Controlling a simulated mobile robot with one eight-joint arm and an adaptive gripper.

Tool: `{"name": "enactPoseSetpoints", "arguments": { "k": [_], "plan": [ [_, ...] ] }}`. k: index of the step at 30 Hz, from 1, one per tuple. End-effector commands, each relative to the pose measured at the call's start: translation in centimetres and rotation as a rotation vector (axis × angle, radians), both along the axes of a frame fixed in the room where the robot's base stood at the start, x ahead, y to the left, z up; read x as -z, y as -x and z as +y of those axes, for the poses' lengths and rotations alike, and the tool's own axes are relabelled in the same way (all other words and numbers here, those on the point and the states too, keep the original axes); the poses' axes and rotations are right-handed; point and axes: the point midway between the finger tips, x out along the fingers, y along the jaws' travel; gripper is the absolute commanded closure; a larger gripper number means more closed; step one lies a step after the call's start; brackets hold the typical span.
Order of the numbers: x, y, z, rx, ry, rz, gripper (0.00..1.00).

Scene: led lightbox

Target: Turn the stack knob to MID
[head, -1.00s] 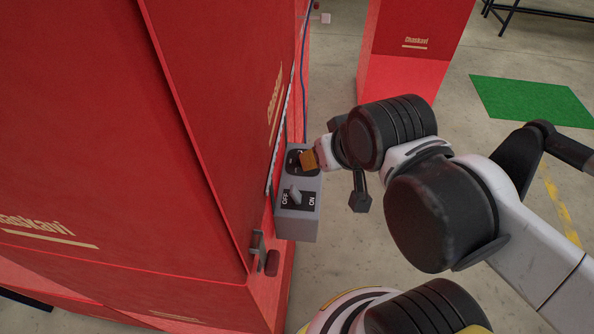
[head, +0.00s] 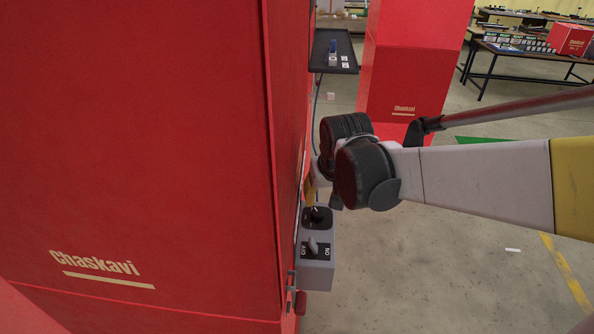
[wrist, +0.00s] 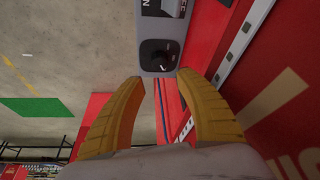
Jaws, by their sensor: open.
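The stack knob (head: 316,214) is a dark round knob on a black plate, at the upper part of a grey control box (head: 318,273) on the side of the red cabinet. In the wrist view the knob (wrist: 158,56) shows a pale pointer mark. Its position labels are too small to read. My gripper (wrist: 160,77) has two yellow fingers, spread apart and empty, with the knob just beyond and between their tips. In the head view my gripper (head: 310,192) is just above the knob, partly hidden by the cabinet edge and my wrist.
An OFF/ON toggle switch (head: 312,244) sits below the knob on the same box. The large red cabinet (head: 170,150) fills the left. A dark shelf (head: 334,52) holds a small blue item. Another red cabinet (head: 400,85) stands behind. The floor at right is open.

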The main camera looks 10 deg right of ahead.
Motion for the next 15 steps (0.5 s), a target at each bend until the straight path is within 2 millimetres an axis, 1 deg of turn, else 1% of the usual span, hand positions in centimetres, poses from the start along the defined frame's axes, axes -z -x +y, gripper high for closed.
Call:
{"name": "enactPoseSetpoints", "arguments": {
  "k": [5,12,15],
  "plan": [
    [2.4,-0.9,0.0,0.0,0.0,0.001,0.59],
    [6.9,-2.8,-0.1,0.001,0.0,0.0,0.59],
    [8.3,-3.4,-0.2,0.001,0.0,0.0,0.59]
  ]
}}
